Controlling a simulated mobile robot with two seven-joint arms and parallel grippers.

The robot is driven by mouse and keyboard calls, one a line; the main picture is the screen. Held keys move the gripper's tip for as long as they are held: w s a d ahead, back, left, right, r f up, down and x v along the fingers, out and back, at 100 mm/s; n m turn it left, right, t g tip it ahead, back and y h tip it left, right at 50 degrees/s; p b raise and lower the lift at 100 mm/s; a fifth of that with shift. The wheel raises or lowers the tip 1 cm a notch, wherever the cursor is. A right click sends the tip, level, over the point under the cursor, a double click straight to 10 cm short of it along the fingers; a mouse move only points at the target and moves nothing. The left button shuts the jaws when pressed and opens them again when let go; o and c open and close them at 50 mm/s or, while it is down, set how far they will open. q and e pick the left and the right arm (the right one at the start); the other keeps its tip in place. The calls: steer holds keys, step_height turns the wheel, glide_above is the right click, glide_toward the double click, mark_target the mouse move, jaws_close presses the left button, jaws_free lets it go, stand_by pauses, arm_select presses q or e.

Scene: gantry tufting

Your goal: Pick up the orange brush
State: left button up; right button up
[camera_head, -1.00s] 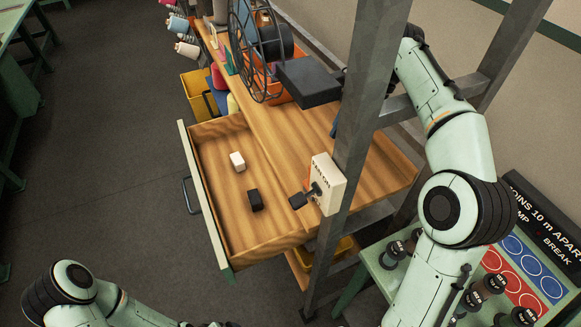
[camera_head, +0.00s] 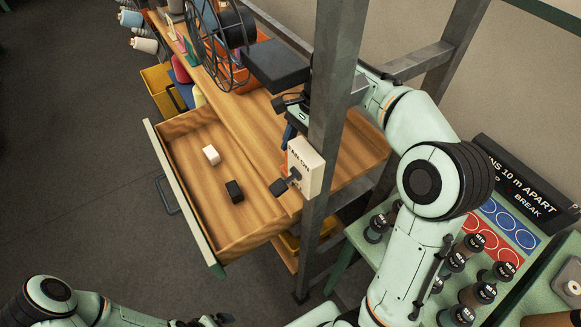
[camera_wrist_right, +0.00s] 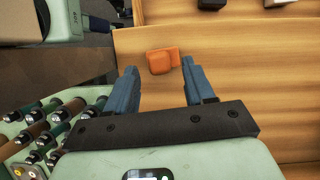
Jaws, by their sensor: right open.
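The orange brush (camera_wrist_right: 161,60) shows in the right wrist view as a small orange block-like shape lying on the wooden bench top (camera_wrist_right: 230,65). My right gripper (camera_wrist_right: 160,70) is open. Its two blue fingers stand apart, with the brush between and just beyond their tips, not gripped. In the head view the right gripper (camera_head: 288,134) is mostly hidden behind the grey post, above the bench. I cannot make out the brush clearly there. Only a cut-off bit of my left gripper (camera_head: 205,321) shows at the bottom edge, so its jaws cannot be read.
A grey metal post (camera_head: 334,110) with a switch box (camera_head: 305,166) stands in front of the right gripper. An open drawer (camera_head: 185,190) holds a white block (camera_head: 211,155) and a black block (camera_head: 234,191). A spool table (camera_head: 430,270) stands at right.

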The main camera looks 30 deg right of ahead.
steer(key=shift+x, duration=1.95)
steer(key=shift+w+a+r, duration=0.1)
steer(key=shift+a, duration=0.1)
jaws_close()
